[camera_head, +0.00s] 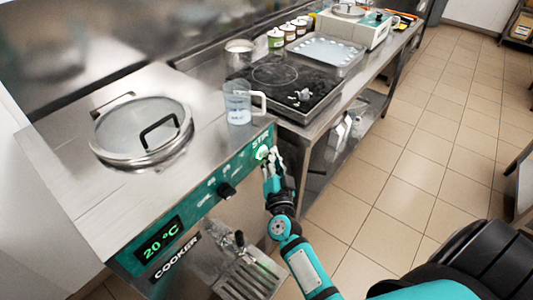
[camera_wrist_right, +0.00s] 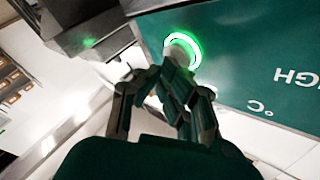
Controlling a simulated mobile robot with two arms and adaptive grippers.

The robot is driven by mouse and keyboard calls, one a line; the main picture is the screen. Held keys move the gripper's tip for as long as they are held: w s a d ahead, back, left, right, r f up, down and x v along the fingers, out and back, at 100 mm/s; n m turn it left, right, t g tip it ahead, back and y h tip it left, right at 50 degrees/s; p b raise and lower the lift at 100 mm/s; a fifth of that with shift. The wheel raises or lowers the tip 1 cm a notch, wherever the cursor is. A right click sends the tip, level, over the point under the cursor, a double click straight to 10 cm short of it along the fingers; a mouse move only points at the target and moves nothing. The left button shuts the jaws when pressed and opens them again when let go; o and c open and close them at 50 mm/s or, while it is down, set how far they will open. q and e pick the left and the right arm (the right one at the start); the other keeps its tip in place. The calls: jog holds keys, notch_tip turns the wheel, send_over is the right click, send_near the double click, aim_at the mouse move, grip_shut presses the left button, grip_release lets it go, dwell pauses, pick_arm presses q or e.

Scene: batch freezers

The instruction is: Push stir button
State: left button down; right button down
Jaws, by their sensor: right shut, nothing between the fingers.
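The stir button (camera_head: 262,152) is a round button with a lit green ring under the word STIR, at the right end of the cooker's green front panel (camera_head: 205,197). In the right wrist view the button (camera_wrist_right: 182,50) glows green just beyond my fingertips. My right gripper (camera_head: 270,165) is shut and empty, its fingertips at the button's lower edge. In the right wrist view the gripper (camera_wrist_right: 167,78) covers part of the ring's lower side. I cannot tell whether the tips touch the button. My left gripper is not in view.
A black knob (camera_head: 227,190) and a 20 °C display (camera_head: 162,242) lie left along the panel. A lidded pot opening (camera_head: 140,125) and a measuring jug (camera_head: 238,105) are on top. A tap and drip tray (camera_head: 248,278) stick out below.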

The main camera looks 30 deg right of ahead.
jog(key=s+d+p, duration=0.1)
jog(key=s+d, duration=0.1)
jog(key=s, duration=0.3)
jog(key=shift+s+d, duration=0.2)
jog(key=shift+s, duration=0.15)
dwell(0.3)
dwell(2.3)
